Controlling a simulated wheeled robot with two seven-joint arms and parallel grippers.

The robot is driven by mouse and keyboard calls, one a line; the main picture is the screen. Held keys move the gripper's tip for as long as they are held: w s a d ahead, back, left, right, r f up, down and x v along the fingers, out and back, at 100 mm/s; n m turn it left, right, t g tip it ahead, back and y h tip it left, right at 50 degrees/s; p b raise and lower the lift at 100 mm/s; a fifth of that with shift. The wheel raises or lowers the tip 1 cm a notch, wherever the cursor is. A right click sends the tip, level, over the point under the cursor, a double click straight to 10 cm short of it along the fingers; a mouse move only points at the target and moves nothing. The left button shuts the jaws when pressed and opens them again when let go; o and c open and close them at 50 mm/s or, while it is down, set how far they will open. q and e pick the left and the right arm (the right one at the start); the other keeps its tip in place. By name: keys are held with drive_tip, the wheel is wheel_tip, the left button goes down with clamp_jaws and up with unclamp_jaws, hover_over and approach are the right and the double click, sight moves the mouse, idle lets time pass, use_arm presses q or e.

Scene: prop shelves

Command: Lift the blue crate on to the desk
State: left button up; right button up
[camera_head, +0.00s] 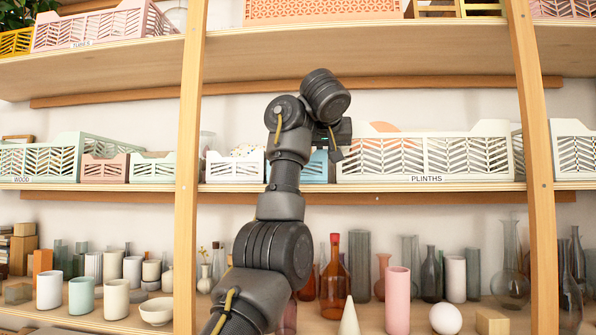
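The small blue crate (314,170) stands on the middle shelf, between a small white crate and a long pale crate. My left arm crosses in front of it and hides much of it. My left gripper (336,153) is at the top right of the blue crate, seen mostly from behind and partly covered by my wrist. I cannot tell whether its fingers are open or touch the crate. My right gripper is not in view. No desk shows.
The white crate (235,167) sits close on the left, and the long crate (430,157) labelled PLINTHS on the right. Wooden uprights (189,150) flank this bay.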

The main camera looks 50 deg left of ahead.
use_arm(q)
drive_tip(key=shift+d, duration=0.1)
clamp_jaws()
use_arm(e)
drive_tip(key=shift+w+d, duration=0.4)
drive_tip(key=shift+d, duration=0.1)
